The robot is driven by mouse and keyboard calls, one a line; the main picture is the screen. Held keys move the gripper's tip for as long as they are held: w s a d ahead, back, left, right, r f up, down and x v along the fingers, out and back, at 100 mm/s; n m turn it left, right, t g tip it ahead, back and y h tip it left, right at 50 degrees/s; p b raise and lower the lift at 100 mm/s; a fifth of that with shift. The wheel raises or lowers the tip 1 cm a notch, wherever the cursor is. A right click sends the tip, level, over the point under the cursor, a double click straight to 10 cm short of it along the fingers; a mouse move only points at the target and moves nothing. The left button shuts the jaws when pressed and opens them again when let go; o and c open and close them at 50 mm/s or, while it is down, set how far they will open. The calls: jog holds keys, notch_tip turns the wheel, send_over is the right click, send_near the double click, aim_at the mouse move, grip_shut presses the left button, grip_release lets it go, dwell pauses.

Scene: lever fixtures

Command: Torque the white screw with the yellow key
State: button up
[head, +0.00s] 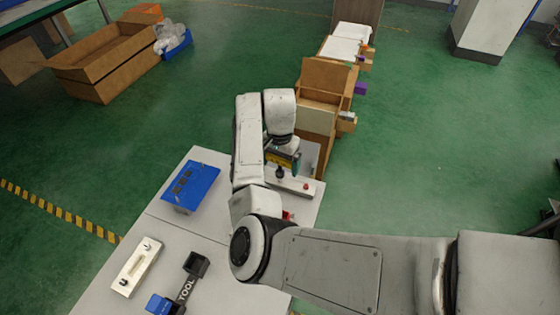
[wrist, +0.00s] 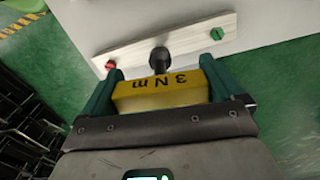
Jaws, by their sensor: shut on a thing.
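My gripper (head: 282,161) is over the far right part of the grey table. In the wrist view its two green fingers (wrist: 160,68) are shut on the yellow key (wrist: 160,92), which is marked "3 N m". The key's black socket tip (wrist: 159,58) points at the middle of a pale plate (wrist: 185,40). A red screw (wrist: 110,65) is at the plate's left and a green screw (wrist: 217,33) at its right. No white screw shows; the middle of the plate is hidden behind the tip. I cannot tell whether the tip touches the plate.
A blue box (head: 190,186), another pale plate (head: 137,266) with dark fittings, a black TOOL holder (head: 188,285) and a blue block (head: 160,304) are on the table. Wooden boxes (head: 327,80) stand beyond it.

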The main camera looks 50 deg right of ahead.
jog(key=shift+f, duration=0.2)
jog(key=shift+f+b, duration=0.35)
jog(key=shift+f+b, duration=0.4)
jog(key=shift+f, duration=0.3)
jog(key=shift+r, duration=0.1)
